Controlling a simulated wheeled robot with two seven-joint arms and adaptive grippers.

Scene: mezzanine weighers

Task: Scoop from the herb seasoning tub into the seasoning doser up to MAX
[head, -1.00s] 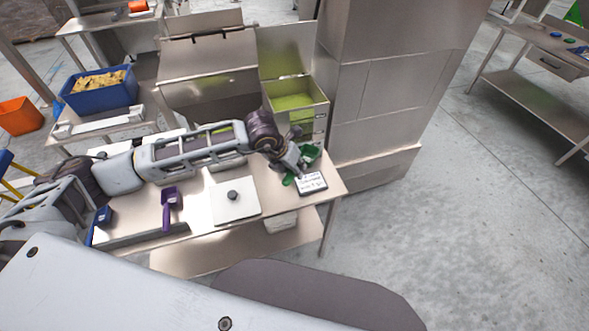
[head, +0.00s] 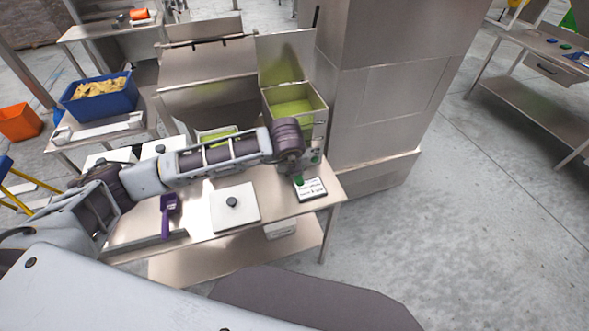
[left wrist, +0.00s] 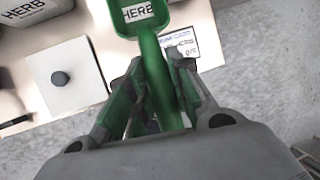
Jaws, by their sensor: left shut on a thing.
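My left gripper (left wrist: 160,95) is shut on the handle of a green scoop (left wrist: 140,20) marked HERB, above the table's right end. In the head view this gripper (head: 299,166) mostly hides the scoop. The herb seasoning tub (head: 205,137), with green contents, stands behind my left forearm, which partly hides it. My right gripper is out of view.
A purple scoop (head: 168,205) lies left of the white lid. A small display or card (head: 311,189) with text lies at the table's right end. A tall steel cabinet (head: 390,110) stands right of the doser. A blue crate (head: 100,98) is at the back left. Open floor is at right.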

